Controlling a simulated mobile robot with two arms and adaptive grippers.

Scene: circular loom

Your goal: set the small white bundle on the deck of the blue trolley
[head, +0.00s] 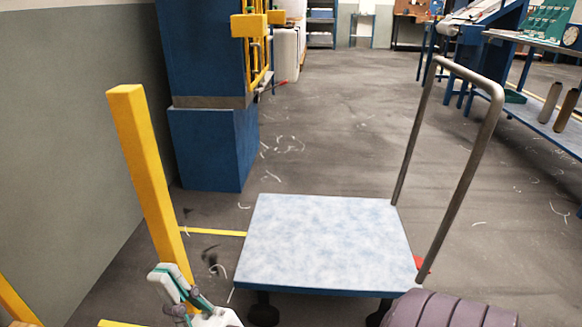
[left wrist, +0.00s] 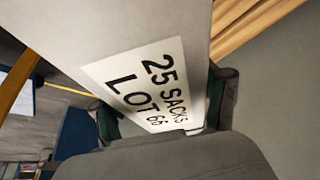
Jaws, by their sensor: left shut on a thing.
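The blue trolley (head: 325,243) stands on the floor in the middle of the head view. Its flat pale-blue deck is bare, and its grey metal handle rises on the right side. In the left wrist view, my left gripper (left wrist: 165,115) is shut on a pale bundle (left wrist: 140,25) with a white label reading "25 SACKS LOT 66". One finger lies on each side of it. The bundle and left gripper are not seen in the head view. My right gripper (head: 180,298), white and teal, is at the bottom left of the trolley; its jaw gap is unclear.
A yellow post (head: 150,185) stands left of the trolley, before a grey wall. A blue column (head: 212,145) stands behind. A blue workbench (head: 560,130) is at the right. The floor behind the trolley is mostly open, with white thread scraps. Wooden boards (left wrist: 245,25) show in the wrist view.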

